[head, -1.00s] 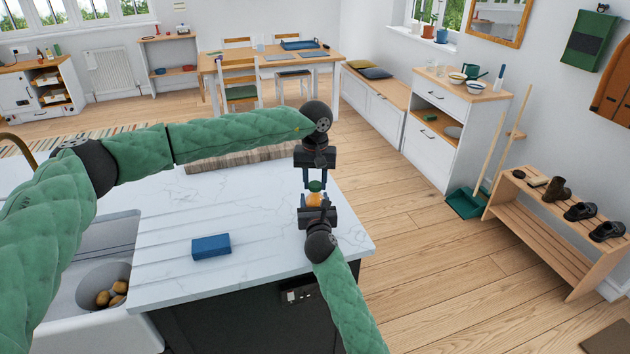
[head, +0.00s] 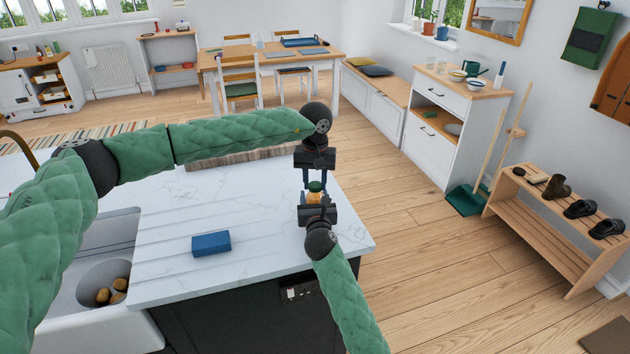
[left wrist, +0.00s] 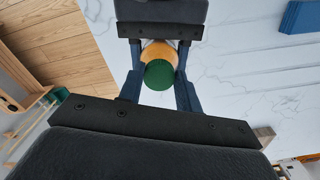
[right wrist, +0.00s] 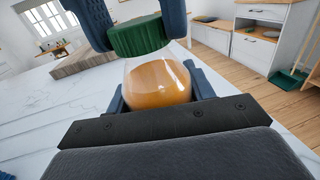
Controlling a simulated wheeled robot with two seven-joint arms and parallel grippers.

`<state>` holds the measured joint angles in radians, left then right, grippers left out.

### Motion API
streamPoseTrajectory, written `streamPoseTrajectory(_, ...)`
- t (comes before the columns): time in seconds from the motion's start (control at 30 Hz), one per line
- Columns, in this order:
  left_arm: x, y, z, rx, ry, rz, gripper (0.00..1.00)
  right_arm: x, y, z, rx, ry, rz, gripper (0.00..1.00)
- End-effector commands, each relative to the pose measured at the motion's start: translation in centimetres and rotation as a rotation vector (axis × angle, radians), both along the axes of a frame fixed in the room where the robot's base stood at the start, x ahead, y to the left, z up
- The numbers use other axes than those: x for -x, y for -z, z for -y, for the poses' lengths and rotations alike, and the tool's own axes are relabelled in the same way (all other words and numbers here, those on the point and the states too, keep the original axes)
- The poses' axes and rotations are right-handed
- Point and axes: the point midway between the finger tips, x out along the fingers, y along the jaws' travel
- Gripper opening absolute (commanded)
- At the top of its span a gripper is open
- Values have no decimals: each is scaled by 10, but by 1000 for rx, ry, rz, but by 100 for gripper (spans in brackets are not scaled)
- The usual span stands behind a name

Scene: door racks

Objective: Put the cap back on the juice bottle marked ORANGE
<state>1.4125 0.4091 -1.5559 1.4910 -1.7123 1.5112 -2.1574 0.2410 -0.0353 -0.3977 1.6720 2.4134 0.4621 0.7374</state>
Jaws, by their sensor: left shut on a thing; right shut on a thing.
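The juice bottle (head: 314,197) is a clear, rounded bottle with orange contents. My right gripper (head: 316,203) is shut on its body and holds it above the worktop's right end. It fills the middle of the right wrist view (right wrist: 158,82). My left gripper (head: 316,183) is shut on the green ribbed cap (right wrist: 139,36), directly above the bottle. In the right wrist view the cap sits over the bottle's top, slightly left of its middle. In the left wrist view the cap (left wrist: 159,75) covers part of the orange bottle (left wrist: 160,50). The neck and any ORANGE marking are hidden.
The white marble worktop (head: 240,205) lies below both grippers, with a blue block (head: 211,243) on it. A sink (head: 100,270) with several round brown items is at the left. Wooden floor (head: 420,260) lies right of the worktop.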

Motion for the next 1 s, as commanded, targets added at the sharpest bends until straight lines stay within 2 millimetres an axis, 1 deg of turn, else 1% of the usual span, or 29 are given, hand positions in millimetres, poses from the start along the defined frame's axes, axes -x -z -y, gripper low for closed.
streamPoseTrajectory(0.17, 0, -1, -1, 0, 182, 1, 14, 0, 0, 0, 0, 0, 0, 0)
streamPoseTrajectory(0.5, -2, -1, -3, 0, 654, 1, 14, 0, 0, 0, 0, 0, 0, 0)
streamPoseTrajectory(0.6, -2, -1, -4, 0, 750, 1, 14, 0, 0, 0, 0, 0, 0, 0)
streamPoseTrajectory(0.77, -2, -1, -4, 0, 820, 1, 14, 0, 0, 0, 0, 0, 0, 0)
streamPoseTrajectory(1.0, -2, -1, -4, 0, 824, 1, 14, 0, 0, 0, 0, 1, -1, 0)
